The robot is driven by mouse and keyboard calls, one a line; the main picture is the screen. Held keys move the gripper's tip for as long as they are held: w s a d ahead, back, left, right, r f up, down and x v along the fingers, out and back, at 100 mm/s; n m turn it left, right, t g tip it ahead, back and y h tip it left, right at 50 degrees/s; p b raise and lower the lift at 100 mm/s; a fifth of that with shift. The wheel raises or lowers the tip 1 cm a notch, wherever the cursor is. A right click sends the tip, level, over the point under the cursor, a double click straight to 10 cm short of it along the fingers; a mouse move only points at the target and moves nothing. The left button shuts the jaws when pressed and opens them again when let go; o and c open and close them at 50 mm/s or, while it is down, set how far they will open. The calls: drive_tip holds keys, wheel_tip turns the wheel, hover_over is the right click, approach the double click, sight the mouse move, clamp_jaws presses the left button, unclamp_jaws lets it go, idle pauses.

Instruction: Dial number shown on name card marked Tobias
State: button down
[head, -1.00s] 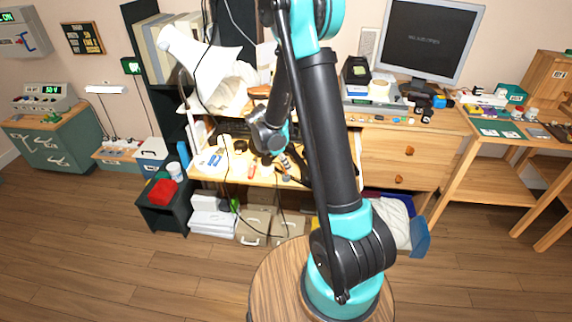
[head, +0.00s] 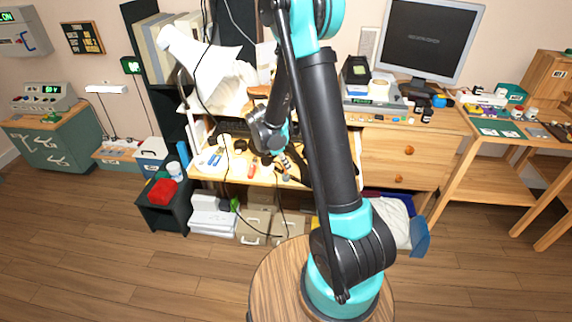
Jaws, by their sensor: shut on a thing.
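My gripper (head: 285,168) is small and partly hidden behind my arm, low over the cluttered wooden desk (head: 205,172) in the middle of the head view. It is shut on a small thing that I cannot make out. Several small tools and parts lie on the desk around it, among them a blue item (head: 215,158) and a red one (head: 252,168). I cannot pick out a phone or a name card marked Tobias. Lettering is too small to read, and my arm covers part of the desk.
A monitor (head: 430,40) and a drawer unit (head: 400,150) stand right of my arm. A dark shelf (head: 165,100) and a low stand with a red box (head: 163,191) are left. The floor in front (head: 130,265) is clear.

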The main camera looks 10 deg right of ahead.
drive_tip(key=shift+f, duration=1.25)
drive_tip(key=c, duration=1.5)
unclamp_jaws()
drive_tip(key=shift+o, duration=0.2)
drive_tip(key=shift+r, duration=0.1)
drive_tip(key=w+v, duration=0.1)
drive_tip(key=v, duration=1)
drive_tip(key=shift+s+a+r, duration=0.25)
drive_tip(key=shift+s+r, duration=0.1)
drive_tip(key=shift+s, duration=0.15)
